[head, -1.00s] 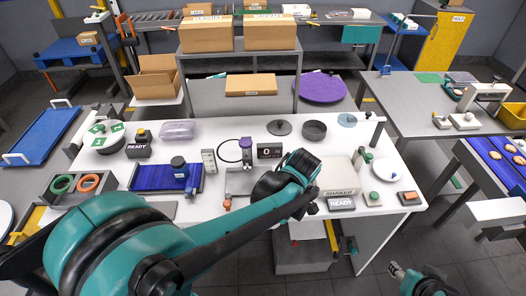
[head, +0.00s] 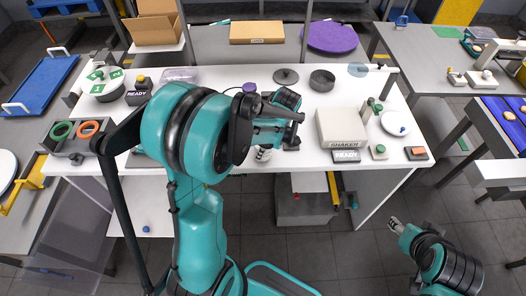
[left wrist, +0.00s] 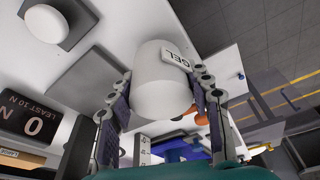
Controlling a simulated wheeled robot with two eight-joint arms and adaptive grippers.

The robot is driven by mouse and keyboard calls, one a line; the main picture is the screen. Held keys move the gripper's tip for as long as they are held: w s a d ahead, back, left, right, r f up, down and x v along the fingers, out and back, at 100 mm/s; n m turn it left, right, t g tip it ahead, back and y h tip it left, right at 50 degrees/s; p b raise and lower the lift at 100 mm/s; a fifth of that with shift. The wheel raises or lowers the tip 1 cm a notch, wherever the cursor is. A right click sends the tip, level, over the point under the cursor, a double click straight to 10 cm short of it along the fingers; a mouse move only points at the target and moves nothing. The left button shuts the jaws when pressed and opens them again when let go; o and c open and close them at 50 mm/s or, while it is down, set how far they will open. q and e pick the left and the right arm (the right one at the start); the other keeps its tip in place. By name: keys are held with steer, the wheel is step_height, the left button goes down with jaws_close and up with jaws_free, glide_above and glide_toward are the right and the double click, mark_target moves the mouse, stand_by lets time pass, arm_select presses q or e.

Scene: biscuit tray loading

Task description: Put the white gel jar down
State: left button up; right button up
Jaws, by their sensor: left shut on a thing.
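The white gel jar (left wrist: 163,85) with a GEL label is between the two fingers of my left gripper (left wrist: 160,108) in the left wrist view. The gripper is shut on it. In the head view my left gripper (head: 268,140) is over the front middle of the white table (head: 226,77), with a small white part of the jar (head: 263,154) showing beneath it. I cannot tell whether the jar touches the table. My right gripper (head: 394,222) is at the lower right, away from the table; its opening is too small to judge.
A force display (left wrist: 35,122) and a grey square plate (left wrist: 88,72) lie near the jar in the left wrist view. The shaker (head: 340,127) stands right of my left gripper. A dark round dish (head: 322,80) and a flat dark disc (head: 286,76) lie behind.

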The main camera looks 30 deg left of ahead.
arm_select(q)
steer(key=shift+f, duration=0.8)
steer(key=shift+f, duration=0.1)
steer(key=o, duration=1.2)
